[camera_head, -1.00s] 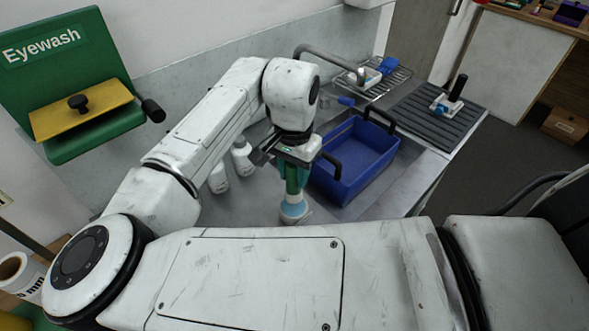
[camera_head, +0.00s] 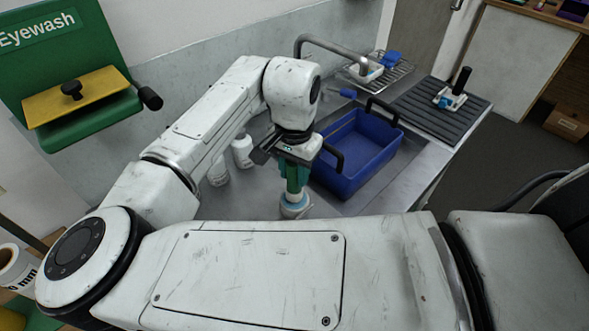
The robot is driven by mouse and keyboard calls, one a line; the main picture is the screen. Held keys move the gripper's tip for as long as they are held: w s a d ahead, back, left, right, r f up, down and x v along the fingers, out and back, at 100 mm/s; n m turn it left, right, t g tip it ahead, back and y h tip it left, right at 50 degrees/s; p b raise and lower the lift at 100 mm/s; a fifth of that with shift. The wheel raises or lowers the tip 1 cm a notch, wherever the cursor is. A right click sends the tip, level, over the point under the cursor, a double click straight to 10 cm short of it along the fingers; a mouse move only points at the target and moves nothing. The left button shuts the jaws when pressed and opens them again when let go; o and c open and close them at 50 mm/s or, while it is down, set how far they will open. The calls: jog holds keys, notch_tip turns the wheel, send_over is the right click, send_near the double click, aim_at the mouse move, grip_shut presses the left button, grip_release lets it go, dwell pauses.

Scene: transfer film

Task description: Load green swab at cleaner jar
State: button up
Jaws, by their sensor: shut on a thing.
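My gripper (camera_head: 295,168) points down over the metal counter and is shut on the green swab (camera_head: 296,180). The swab is upright. Its lower end is at the light blue top of a small pale jar (camera_head: 294,211), which looks like the cleaner jar. My own arm hides the jar's lower part. I cannot tell how deep the swab's tip sits in the jar.
A blue tray (camera_head: 397,146) with black handles stands just right of my gripper. White bottles (camera_head: 242,151) stand to the left behind it. A black ribbed mat (camera_head: 417,108) holds a white and blue tool with a black handle (camera_head: 458,88). A tap (camera_head: 331,44) and a wire rack (camera_head: 396,78) are behind.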

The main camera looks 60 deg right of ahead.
jog(key=shift+f, duration=0.65)
dwell(1.7)
jog(key=shift+r+p, duration=3.1)
jog(key=shift+r, duration=0.55)
